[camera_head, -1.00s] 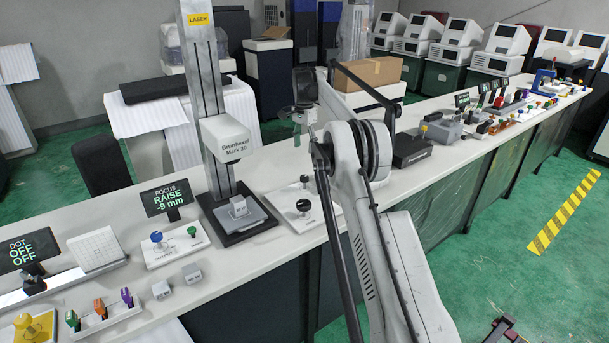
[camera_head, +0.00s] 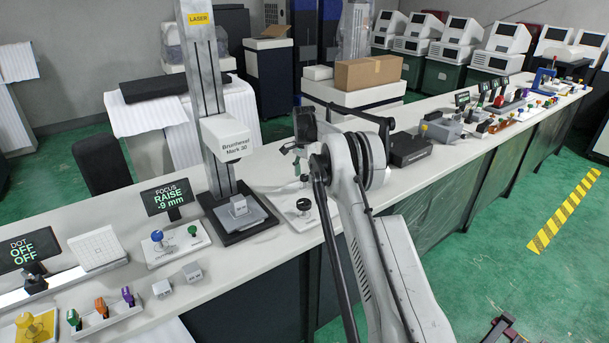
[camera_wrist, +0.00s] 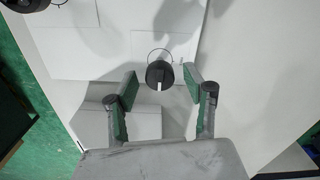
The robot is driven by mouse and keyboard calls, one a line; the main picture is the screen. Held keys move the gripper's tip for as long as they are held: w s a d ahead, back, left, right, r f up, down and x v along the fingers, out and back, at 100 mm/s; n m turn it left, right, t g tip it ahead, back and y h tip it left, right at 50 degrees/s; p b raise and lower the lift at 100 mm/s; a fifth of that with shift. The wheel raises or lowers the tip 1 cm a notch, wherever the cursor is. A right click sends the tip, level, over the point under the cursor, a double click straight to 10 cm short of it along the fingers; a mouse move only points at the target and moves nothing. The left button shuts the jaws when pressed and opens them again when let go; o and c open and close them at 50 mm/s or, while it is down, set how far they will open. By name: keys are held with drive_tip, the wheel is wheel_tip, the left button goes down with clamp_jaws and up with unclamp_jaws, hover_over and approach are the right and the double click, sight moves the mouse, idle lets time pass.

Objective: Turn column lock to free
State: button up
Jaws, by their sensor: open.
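A white plate (camera_head: 284,208) beside the stage carries two dark knobs; its lettering is too small to read, so I cannot tell by label which is the column lock. The rear knob (camera_head: 305,179) is right under my gripper (camera_head: 297,157), and the front black knob (camera_head: 304,205) stands nearer the bench edge. In the wrist view, a round black knob (camera_wrist: 160,74) with a white pointer mark lies between the fingertips of my open gripper (camera_wrist: 161,79), with gaps on both sides. I cannot tell the remaining height between fingertips and knob.
The Brunthaesel Mark 30 column (camera_head: 208,90) rises left of the plate, its base holding a grey block (camera_head: 238,206). A FOCUS display (camera_head: 168,197) reads RAISE -9 mm. A dark box (camera_head: 408,150) lies on the bench to the right. Another black round part (camera_wrist: 25,4) shows top left in the wrist view.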

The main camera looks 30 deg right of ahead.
drive_tip(key=shift+c, duration=0.4)
drive_tip(key=c, duration=1)
drive_tip(key=shift+c, duration=0.2)
drive_tip(key=shift+n, duration=0.3)
drive_tip(key=n+b, duration=0.2)
drive_tip(key=n, duration=0.1)
drive_tip(key=shift+f+n+b, duration=0.1)
drive_tip(key=shift+n+b, duration=0.2)
drive_tip(key=shift+b, duration=0.05)
drive_tip(key=n+b, duration=0.1)
drive_tip(key=n, duration=0.3)
drive_tip(key=shift+n+b, duration=0.3)
drive_tip(key=n+b, duration=0.1)
drive_tip(key=n, duration=0.3)
drive_tip(key=shift+n, duration=2.5)
